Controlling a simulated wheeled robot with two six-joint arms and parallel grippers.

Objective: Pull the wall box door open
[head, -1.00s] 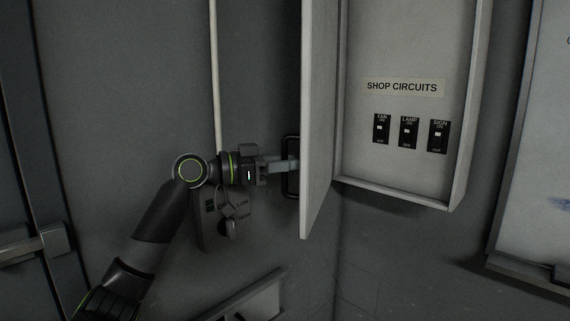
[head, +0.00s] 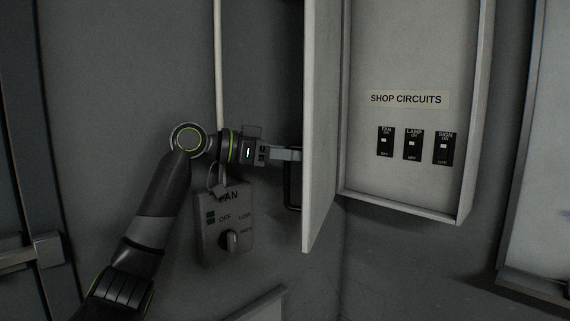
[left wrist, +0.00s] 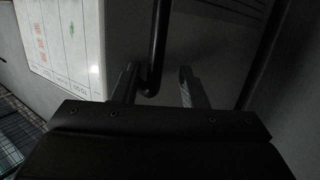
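The wall box (head: 405,190) is open, and its pale door (head: 322,130) stands swung out to the left, seen nearly edge-on. Inside are a SHOP CIRCUITS label (head: 406,99) and the FAN, LAMP and SIGN switches (head: 412,145). A black bar handle (head: 291,190) is on the door's outer face. My left gripper (head: 287,154) is at the handle's upper part. In the left wrist view, the handle (left wrist: 154,50) runs between two spread fingers, closer to the left one, with a gap to the right finger (left wrist: 188,88). My right gripper is not in view.
A grey FAN control box (head: 227,222) with a knob is on the wall below my left gripper. A pale vertical pipe (head: 218,70) runs above it. A framed board (head: 540,150) hangs to the right of the wall box.

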